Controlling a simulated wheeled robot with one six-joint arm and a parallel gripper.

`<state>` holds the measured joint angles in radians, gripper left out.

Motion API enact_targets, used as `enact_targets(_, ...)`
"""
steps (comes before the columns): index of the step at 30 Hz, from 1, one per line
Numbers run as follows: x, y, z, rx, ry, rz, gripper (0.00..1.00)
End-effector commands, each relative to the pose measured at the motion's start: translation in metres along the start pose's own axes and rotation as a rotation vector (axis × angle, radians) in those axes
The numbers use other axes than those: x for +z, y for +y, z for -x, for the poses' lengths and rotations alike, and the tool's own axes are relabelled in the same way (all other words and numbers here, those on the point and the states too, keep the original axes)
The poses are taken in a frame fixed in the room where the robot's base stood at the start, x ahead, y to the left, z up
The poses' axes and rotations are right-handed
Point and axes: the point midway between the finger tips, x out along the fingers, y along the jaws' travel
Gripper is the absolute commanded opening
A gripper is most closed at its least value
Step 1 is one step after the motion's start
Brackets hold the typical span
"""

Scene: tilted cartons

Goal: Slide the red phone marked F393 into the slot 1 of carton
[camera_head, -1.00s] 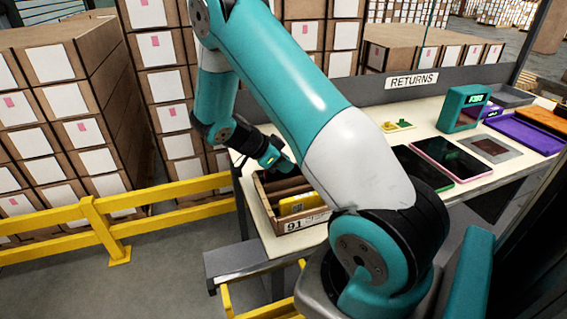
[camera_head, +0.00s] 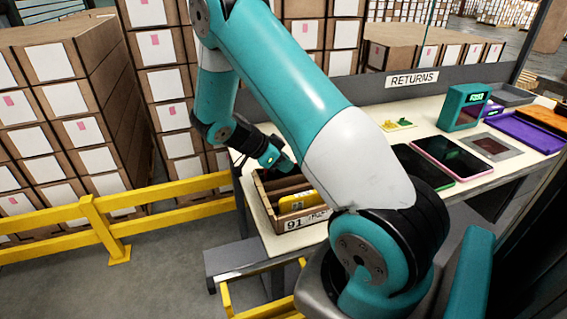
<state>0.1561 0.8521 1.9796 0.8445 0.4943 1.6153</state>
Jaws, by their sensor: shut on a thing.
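The carton (camera_head: 262,208) is an open brown box with divided slots, marked 91 on its front, at the table's left end. A yellow phone (camera_head: 298,201) stands in its front slot. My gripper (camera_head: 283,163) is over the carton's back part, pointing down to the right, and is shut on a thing. Only a small dark part shows at its fingertips. I cannot make out a red colour or the F393 mark there. How far the held thing reaches into a slot is hidden, and my upper arm covers the carton's right side.
A green-edged device (camera_head: 424,170) and a pink-edged tablet (camera_head: 449,158) lie on the table. A teal stand with a lit display (camera_head: 465,108), a purple tray (camera_head: 522,132) and small yellow pieces (camera_head: 398,124) are further back. A yellow rail (camera_head: 160,193) runs left of the table.

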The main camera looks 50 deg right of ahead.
Motion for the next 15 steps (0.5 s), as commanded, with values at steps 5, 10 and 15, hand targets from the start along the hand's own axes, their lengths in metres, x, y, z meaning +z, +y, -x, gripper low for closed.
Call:
enact_targets(5,0.0002,-0.0001,-0.0003,0.000,0.000,-0.001,0.00)
enact_targets(10,0.0003,-0.0001,-0.0003,0.000,0.000,0.000,0.00)
enact_targets(15,0.0003,-0.0001,-0.0003,0.000,0.000,0.000,0.34)
